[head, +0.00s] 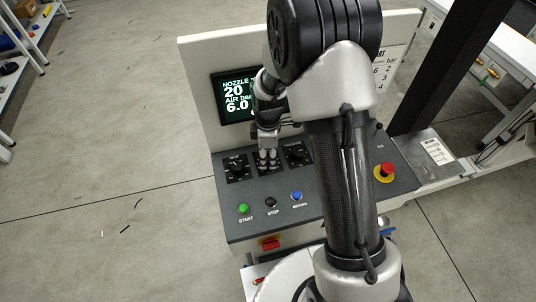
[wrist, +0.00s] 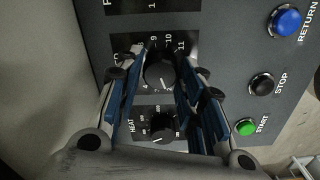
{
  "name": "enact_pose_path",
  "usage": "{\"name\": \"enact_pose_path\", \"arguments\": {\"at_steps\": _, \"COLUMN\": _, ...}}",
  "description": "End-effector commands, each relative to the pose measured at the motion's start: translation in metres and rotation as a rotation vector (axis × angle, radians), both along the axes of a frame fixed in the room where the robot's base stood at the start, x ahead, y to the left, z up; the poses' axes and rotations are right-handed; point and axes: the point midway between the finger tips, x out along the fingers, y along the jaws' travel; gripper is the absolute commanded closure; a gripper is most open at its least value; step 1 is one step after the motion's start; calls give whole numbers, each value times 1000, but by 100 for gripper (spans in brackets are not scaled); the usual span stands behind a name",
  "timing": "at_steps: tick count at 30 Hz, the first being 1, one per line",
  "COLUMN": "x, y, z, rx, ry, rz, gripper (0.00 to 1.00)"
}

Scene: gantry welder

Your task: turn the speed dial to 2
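The control panel (head: 320,190) carries a row of three black dials. My gripper (head: 268,160) points down at the middle dial and hides most of it in the head view. In the wrist view my gripper (wrist: 159,62) has its two fingers apart, one on each side of this dial (wrist: 160,72). The scale shows 9, 10 and 11 along one side and a 4 near the lower left. Its name is hidden by a finger, so I cannot confirm it is the speed dial. Contact between fingers and knob is not clear.
The heat dial (wrist: 162,128) is beside the middle dial; another dial (head: 297,151) is on its other side. Green START (head: 243,208), black STOP (head: 271,202) and blue RETURN (head: 296,195) buttons sit in front. A red emergency button (head: 386,170) is at right. The screen (head: 235,97) stands behind.

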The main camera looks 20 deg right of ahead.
Motion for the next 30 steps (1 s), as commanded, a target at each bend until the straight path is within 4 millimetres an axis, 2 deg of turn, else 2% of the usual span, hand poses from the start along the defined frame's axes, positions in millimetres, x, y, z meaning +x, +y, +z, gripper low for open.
{"name": "enact_pose_path", "arguments": {"at_steps": 6, "x": 0, "y": 0, "z": 0, "rx": 0, "ry": 0, "rz": 0, "gripper": 49}}
{"name": "enact_pose_path", "arguments": {"at_steps": 17, "x": 1, "y": 0, "z": 5, "rx": 0, "ry": -2, "rz": -1, "gripper": 49}}
{"name": "enact_pose_path", "arguments": {"at_steps": 20, "x": 1, "y": 0, "z": 19, "rx": 0, "ry": -4, "rz": -1, "gripper": 49}}
{"name": "enact_pose_path", "arguments": {"at_steps": 30, "x": 1, "y": 0, "z": 90, "rx": 0, "ry": -5, "rz": -1, "gripper": 49}}
